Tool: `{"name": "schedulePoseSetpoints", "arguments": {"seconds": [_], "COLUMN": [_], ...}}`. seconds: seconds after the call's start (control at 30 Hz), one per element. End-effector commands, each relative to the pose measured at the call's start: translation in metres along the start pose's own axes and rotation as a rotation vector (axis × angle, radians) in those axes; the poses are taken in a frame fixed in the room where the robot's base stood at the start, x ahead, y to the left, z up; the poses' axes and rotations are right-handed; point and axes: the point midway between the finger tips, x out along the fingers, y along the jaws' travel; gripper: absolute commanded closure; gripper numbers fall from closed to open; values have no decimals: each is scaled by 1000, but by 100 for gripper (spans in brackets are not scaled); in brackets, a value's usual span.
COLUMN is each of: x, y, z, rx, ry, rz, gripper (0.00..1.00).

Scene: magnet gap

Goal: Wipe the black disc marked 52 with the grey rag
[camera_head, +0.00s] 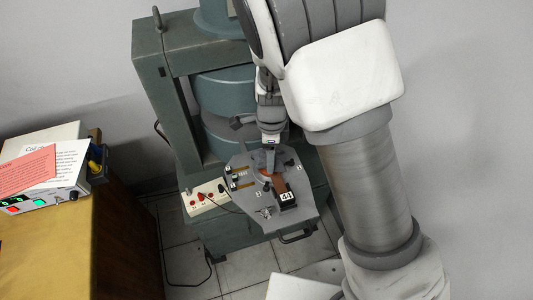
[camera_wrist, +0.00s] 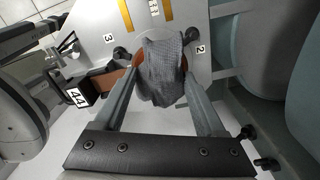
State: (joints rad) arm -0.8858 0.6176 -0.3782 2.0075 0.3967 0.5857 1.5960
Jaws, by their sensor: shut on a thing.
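My gripper (camera_wrist: 160,78) is shut on the grey rag (camera_wrist: 163,68), which hangs between its fingers in the wrist view. The rag lies in front of a round orange-brown part (camera_wrist: 134,61) on the grey plate (camera_wrist: 187,18) and hides most of it. In the head view my gripper (camera_head: 269,157) is over the middle of this plate. I cannot make out a black disc marked 52 in either view. A black block marked 44 (camera_wrist: 75,97) sits beside the brown part; it also shows in the head view (camera_head: 287,198).
The plate carries labels 2 and 3, dark knobs and two yellow strips. A green magnet frame (camera_head: 158,85) stands around and behind it. A white switch box (camera_head: 204,199) is left of the plate. A wooden table (camera_head: 85,240) with papers and an instrument is farther left.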

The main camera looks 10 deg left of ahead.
Motion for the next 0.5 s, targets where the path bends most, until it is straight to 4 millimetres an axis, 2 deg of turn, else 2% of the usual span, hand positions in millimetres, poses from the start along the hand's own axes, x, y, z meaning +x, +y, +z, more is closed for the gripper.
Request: {"name": "schedulePoseSetpoints", "arguments": {"seconds": [0.2,0.5], "x": [0,1], "y": [0,0], "z": [-14,-16], "rx": [1,0], "ry": [0,1], "rz": [0,1], "gripper": [82,82]}}
